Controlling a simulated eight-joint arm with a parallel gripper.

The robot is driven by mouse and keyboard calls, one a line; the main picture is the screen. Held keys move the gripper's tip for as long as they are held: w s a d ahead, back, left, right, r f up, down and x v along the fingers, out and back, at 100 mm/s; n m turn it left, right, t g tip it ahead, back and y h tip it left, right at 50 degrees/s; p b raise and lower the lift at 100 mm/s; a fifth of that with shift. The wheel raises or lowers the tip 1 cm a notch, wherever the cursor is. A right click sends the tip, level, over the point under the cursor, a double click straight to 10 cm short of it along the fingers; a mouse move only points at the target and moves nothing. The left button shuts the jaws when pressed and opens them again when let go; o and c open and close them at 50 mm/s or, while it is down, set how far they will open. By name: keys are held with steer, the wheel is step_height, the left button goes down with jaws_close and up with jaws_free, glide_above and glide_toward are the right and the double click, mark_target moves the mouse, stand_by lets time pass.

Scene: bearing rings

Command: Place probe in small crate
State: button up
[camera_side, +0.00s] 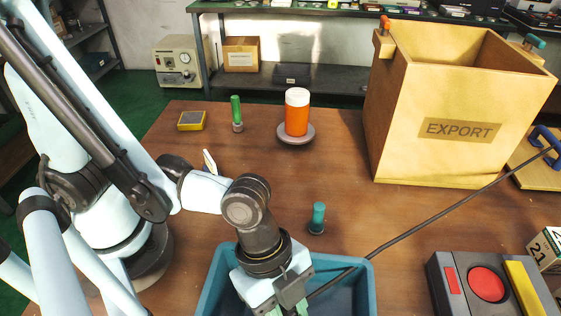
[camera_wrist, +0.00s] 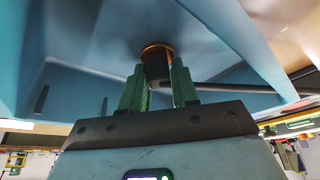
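The small crate (camera_side: 217,285) is a blue open-topped box at the bottom centre of the side view. Its blue inner floor and walls (camera_wrist: 85,55) fill most of the wrist view. My gripper (camera_wrist: 158,75) points down into it, its two green fingers shut on the probe (camera_wrist: 156,64). The probe is a short dark cylinder with a copper-coloured end, close to the crate floor; I cannot tell whether it touches. In the side view my gripper (camera_side: 289,308) is cut off by the bottom edge, and the probe is hidden.
A black cable (camera_side: 430,228) runs from the crate to the upper right. A large wooden EXPORT crate (camera_side: 415,155) stands at the back right. A teal peg (camera_side: 318,217) stands behind the small crate. A red-button box (camera_side: 487,284) is at right. An orange jar (camera_side: 297,116) stands farther back.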

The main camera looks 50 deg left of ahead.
steer(key=o, duration=0.3)
steer(key=shift+o, duration=0.2)
steer(key=shift+r, duration=0.1)
steer(key=shift+v, duration=6)
steer(key=w+a+n+t+y, duration=0.2)
steer(key=w+a+n+t, duration=0.1)
steer(key=w+a+n, duration=0.4)
steer(key=w+a+r+n+t+y, duration=0.1)
steer(key=w+a+n+t, duration=0.3)
steer(key=a+n, duration=0.7)
steer(key=w+a+y, duration=0.1)
steer(key=w+a, duration=0.1)
steer(key=a, duration=0.2)
steer(key=shift+w+y, duration=0.3)
steer(key=shift+w, duration=0.1)
steer(key=shift+d+r, duration=0.1)
steer(key=shift+r, duration=0.05)
